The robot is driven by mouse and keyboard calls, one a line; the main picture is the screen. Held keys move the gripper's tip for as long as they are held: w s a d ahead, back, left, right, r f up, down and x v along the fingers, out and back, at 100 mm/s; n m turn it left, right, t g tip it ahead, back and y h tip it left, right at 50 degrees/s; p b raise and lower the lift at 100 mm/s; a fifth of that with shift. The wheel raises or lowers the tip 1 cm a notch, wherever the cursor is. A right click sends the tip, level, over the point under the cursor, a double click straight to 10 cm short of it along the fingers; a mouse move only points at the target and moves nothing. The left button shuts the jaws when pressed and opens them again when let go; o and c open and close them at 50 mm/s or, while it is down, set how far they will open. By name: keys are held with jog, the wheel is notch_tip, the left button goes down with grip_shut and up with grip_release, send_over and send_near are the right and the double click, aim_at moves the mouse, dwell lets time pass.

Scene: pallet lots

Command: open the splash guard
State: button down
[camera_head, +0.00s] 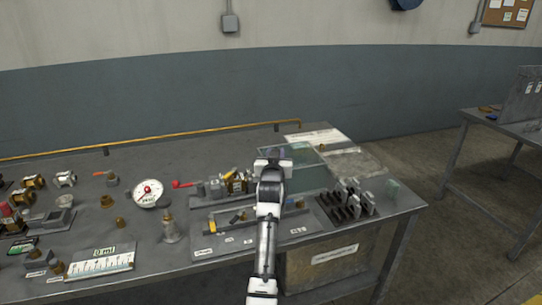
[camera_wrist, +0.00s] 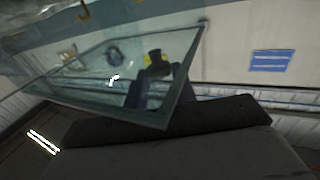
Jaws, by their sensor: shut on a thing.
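The splash guard is a clear, greenish glass panel (camera_head: 312,179) standing tilted over the right part of the workbench. In the wrist view the glass (camera_wrist: 95,85) fills the upper left and middle, with a darker edge along its right side. My gripper (camera_head: 274,155) is at the panel's left, upper edge and is shut on the splash guard. My arm hides the contact in the head view, and the fingertips are not clear in the wrist view.
A rack of dark clips (camera_head: 346,203) stands right of my arm. A red-handled valve (camera_head: 184,184), a round gauge (camera_head: 148,193) and several brass fittings lie left. A yellow rail (camera_head: 150,141) runs along the bench's back. Another table (camera_head: 508,120) stands far right.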

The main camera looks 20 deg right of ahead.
jog(key=c, duration=1.1)
grip_release()
jog(key=shift+r, duration=0.1)
notch_tip(320, 180, up, 20)
jog(key=b, duration=0.4)
